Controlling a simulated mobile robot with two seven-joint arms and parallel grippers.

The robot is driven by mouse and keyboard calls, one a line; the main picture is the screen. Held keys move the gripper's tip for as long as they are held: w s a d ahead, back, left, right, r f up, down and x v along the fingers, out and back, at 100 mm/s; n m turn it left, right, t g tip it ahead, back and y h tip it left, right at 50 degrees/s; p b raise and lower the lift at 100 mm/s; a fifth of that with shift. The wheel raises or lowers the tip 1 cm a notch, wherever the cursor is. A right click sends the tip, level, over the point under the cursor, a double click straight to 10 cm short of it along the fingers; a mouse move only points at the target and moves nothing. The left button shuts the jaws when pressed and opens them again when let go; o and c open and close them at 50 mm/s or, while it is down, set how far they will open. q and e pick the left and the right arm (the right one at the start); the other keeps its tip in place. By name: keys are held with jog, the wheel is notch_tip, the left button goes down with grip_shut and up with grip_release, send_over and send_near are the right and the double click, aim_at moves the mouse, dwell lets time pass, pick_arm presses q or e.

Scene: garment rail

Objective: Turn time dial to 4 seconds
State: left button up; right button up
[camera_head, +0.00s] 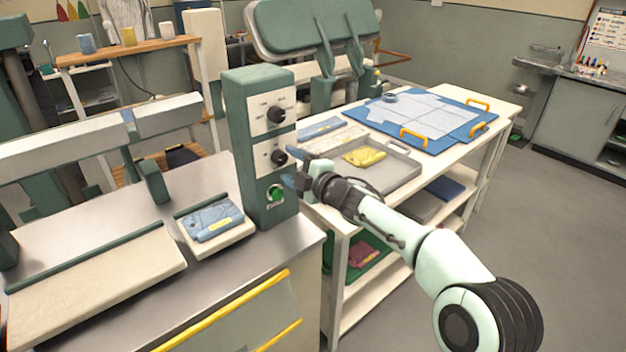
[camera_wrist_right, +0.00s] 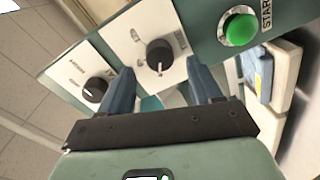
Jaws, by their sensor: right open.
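A green control box (camera_head: 258,150) stands on the metal-topped bench, with two black dials on its white plates. The lower dial (camera_head: 280,157) sits above the green start button (camera_head: 276,193); it also shows in the right wrist view (camera_wrist_right: 159,56). The upper dial (camera_head: 276,114) shows at the left of the wrist view (camera_wrist_right: 95,90). The labels are too small to tell which one sets time. My right gripper (camera_head: 302,172) is open in front of the lower dial. In the wrist view its blue fingertips (camera_wrist_right: 158,72) frame this dial, apart from it. My left gripper is not in view.
A pad with a folded blue garment (camera_head: 213,220) lies left of the box. Right of it, a table holds a grey tray (camera_head: 394,175) with yellow cloth (camera_head: 364,157) and a blue board (camera_head: 470,128). Open floor lies at the right.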

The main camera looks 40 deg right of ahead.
jog(key=s+d, duration=0.1)
jog(key=s, duration=0.9)
jog(key=shift+s+r+b, duration=0.25)
jog(key=shift+r+b, duration=0.05)
jog(key=shift+b, duration=0.05)
